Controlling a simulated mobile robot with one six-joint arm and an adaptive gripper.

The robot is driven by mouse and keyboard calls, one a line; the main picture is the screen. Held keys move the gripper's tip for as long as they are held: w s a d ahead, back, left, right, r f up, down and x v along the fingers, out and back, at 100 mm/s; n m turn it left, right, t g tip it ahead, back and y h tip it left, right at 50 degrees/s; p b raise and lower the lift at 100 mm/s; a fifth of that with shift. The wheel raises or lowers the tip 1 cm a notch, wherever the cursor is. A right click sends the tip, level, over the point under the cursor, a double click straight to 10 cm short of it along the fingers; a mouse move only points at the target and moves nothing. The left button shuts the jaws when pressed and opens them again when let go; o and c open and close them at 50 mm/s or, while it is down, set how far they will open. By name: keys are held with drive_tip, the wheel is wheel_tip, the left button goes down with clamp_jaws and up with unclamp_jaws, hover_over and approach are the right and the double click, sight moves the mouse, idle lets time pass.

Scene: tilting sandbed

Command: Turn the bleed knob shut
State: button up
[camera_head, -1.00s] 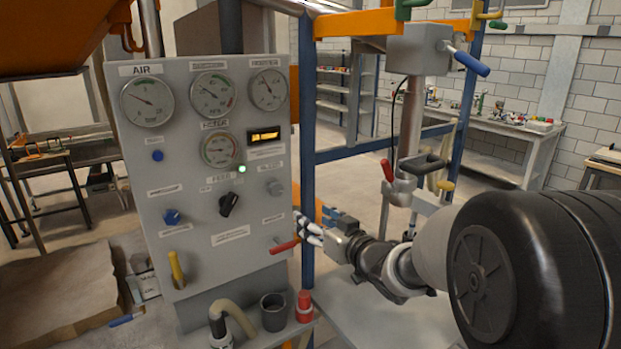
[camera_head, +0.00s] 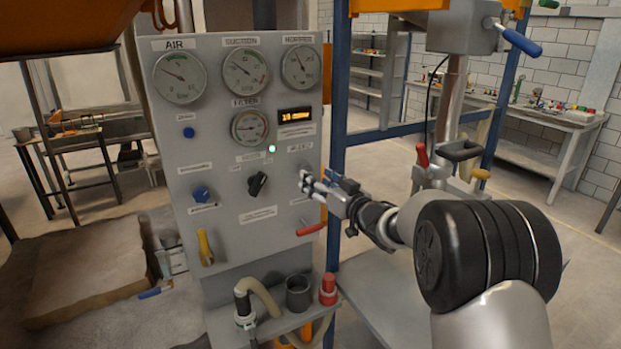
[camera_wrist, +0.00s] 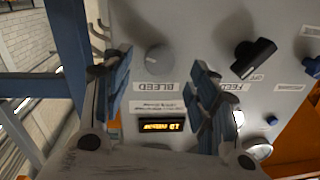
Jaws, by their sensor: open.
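The bleed knob (camera_wrist: 159,58) is a small round grey knob on the grey control panel (camera_head: 225,225). In the wrist view it shows between my spread blue-padded fingers, above the upside-down BLEED label (camera_wrist: 152,86). My gripper (camera_wrist: 161,64) is open and holds nothing. In the head view my gripper (camera_head: 306,181) is at the right side of the panel, under the BLEED label (camera_head: 299,148), with its fingertips near the knob and partly hiding it. I cannot tell whether a finger touches the knob.
A black feed knob (camera_head: 257,184) sits left of the bleed knob. A red lever (camera_head: 311,230) sticks out below my gripper. A blue frame post (camera_head: 338,120) stands just right of the panel. A lit display (camera_head: 296,115) is above.

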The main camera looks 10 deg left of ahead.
drive_tip(key=shift+x, duration=2.05)
drive_tip(key=c, duration=1.1)
drive_tip(key=shift+o, duration=0.2)
drive_tip(key=shift+n, duration=0.3)
drive_tip(key=n+b, duration=0.2)
drive_tip(key=n, duration=0.4)
drive_tip(key=n+h+b, duration=0.1)
drive_tip(key=n+b, duration=0.2)
drive_tip(key=n, duration=0.4)
drive_tip(key=n+h+b, duration=0.1)
drive_tip(key=n+b, duration=0.2)
drive_tip(key=n, duration=0.3)
drive_tip(key=shift+r+n, duration=0.4)
drive_tip(key=shift+t, duration=0.3)
